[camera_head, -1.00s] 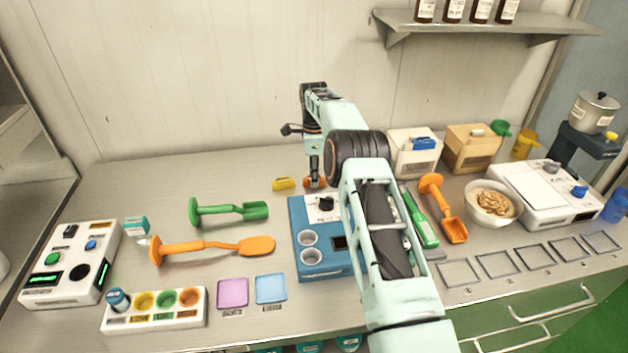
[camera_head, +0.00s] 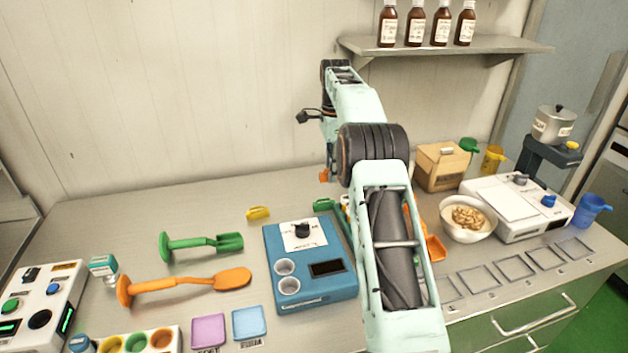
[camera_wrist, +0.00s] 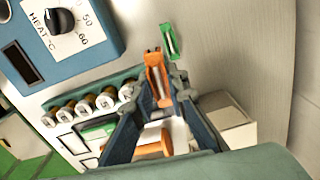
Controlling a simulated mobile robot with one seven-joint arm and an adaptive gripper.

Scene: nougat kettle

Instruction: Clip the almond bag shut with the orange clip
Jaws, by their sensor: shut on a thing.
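My gripper (camera_wrist: 163,92) is shut on the orange clip (camera_wrist: 156,72), which sticks out past the fingertips in the wrist view. A small orange part of the clip (camera_head: 324,175) shows below my arm in the head view, seemingly above the back of the counter. I cannot make out a bag labelled almond. A tan box-like container (camera_head: 437,168) with a pale piece on top stands to the right of my arm. A white box-like container (camera_wrist: 228,120) lies right of the fingers in the wrist view; my arm hides that area in the head view.
A small green clip-like thing (camera_wrist: 168,40) lies beyond the orange clip. A bowl of nuts (camera_head: 467,217) and a white device (camera_head: 515,205) stand right. The back left counter is clear.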

